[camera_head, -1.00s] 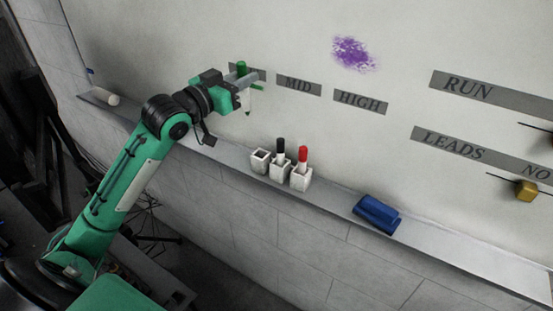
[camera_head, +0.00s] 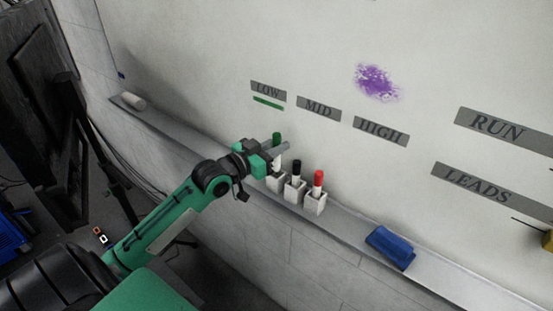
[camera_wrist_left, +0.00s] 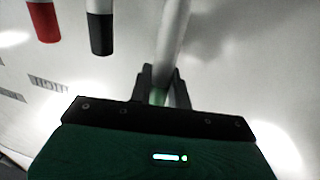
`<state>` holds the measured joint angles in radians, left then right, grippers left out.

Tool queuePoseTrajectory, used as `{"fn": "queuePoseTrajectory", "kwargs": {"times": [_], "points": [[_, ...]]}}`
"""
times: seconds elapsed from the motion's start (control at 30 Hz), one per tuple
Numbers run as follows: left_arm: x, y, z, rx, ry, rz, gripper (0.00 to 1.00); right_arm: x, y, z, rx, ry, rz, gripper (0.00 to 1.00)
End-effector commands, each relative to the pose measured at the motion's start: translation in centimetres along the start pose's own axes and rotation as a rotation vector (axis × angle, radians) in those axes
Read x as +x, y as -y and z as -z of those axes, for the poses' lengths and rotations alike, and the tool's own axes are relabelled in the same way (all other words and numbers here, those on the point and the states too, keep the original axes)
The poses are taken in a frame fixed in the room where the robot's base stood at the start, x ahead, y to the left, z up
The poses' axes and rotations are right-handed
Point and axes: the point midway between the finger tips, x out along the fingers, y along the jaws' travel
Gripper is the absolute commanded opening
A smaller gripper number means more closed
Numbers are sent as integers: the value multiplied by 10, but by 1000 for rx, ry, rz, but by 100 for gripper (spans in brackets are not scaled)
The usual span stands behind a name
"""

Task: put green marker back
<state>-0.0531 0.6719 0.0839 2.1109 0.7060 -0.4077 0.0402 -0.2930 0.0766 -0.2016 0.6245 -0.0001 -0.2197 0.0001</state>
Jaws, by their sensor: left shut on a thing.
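The green marker (camera_head: 276,137) is upright in my left gripper (camera_head: 278,152), its green cap above the fingers. The gripper is shut on it directly over the leftmost white holder cup (camera_head: 276,185). The marker's lower end is close to that cup's mouth; I cannot tell whether it is inside. In the left wrist view the marker's white body (camera_wrist_left: 173,35) runs between the two fingers, with a bit of green near the palm. The black marker (camera_head: 296,167) and red marker (camera_head: 318,178) stand in the two neighbouring cups. My right gripper is not in view.
The cups stand on a narrow ledge (camera_head: 345,222) below the whiteboard. A blue eraser (camera_head: 390,247) lies right of them, and a white roll (camera_head: 133,101) lies at the far left. A green stroke (camera_head: 268,103) is under the LOW label; a purple scribble (camera_head: 377,82) is higher.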

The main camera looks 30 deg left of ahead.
Motion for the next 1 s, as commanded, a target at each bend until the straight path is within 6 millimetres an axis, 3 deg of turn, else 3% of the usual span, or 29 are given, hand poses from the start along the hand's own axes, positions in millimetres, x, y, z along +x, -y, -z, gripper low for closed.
{"fn": "queuePoseTrajectory", "kwargs": {"times": [0.43,0.83,0.87,0.93,1.0], "points": [[0,0,-50,1,2,0,0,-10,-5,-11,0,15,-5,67],[0,0,-57,1,-1,-1,0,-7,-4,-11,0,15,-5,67],[0,0,-57,2,-1,-1,22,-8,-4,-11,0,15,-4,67],[0,0,-56,1,-1,-1,36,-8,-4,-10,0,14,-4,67],[0,0,-56,1,-1,-1,40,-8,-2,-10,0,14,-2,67]]}}
